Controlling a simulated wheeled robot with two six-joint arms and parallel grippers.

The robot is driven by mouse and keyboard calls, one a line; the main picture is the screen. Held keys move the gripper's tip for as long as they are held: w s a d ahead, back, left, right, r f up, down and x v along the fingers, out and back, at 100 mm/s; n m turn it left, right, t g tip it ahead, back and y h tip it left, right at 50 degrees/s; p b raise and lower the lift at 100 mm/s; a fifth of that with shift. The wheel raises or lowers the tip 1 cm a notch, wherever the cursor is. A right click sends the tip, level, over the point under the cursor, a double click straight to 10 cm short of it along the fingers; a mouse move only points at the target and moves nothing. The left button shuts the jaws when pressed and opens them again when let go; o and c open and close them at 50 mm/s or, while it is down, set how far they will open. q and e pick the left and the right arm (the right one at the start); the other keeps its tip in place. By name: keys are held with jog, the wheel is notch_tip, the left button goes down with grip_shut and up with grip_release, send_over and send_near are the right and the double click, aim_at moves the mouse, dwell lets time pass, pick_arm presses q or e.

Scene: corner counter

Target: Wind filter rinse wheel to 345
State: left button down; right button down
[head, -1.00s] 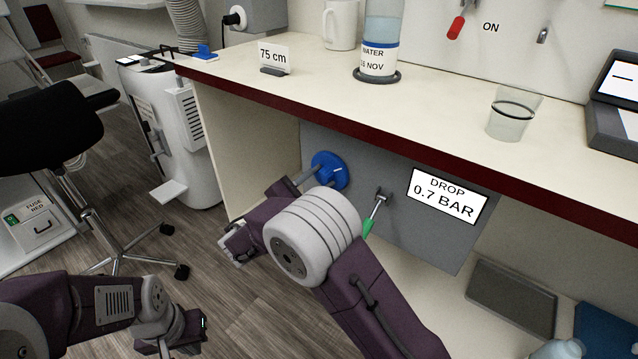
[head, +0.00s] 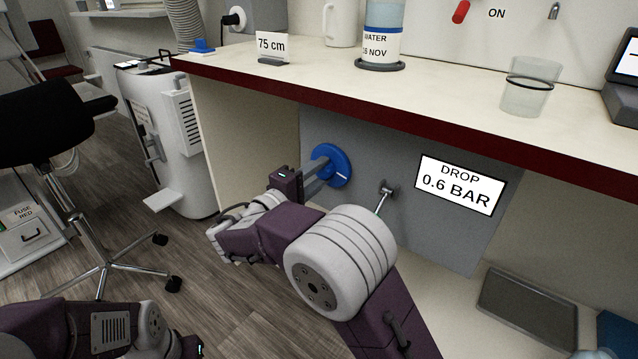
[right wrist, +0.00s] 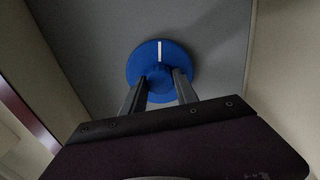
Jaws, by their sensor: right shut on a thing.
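The blue wheel (head: 333,160) is on the grey panel under the counter. Its white mark points right and slightly down in the head view. In the right wrist view the wheel (right wrist: 138,68) is straight ahead, with its mark pointing up. My right gripper (head: 317,172) is shut on the wheel's central hub, one finger on each side (right wrist: 160,80); the hub is partly hidden between the fingers. The display (head: 460,187) right of the wheel reads "DROP 0.6 BAR". My left gripper (head: 192,346) is at the bottom left, mostly cut off by the frame edge.
A small metal lever (head: 385,197) sticks out right of the wheel; my right arm hides its lower end. The counter (head: 440,90) overhangs the panel. A grey tray (head: 527,305) lies on the lower shelf. A black chair (head: 40,115) stands at left.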

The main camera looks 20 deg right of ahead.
jog(key=shift+m+b, duration=0.7)
jog(key=shift+m, duration=0.2)
jog(key=c, duration=0.9)
grip_release()
jog(key=shift+c, duration=0.2)
jog(key=p+v, duration=0.4)
jog(key=v, duration=0.5)
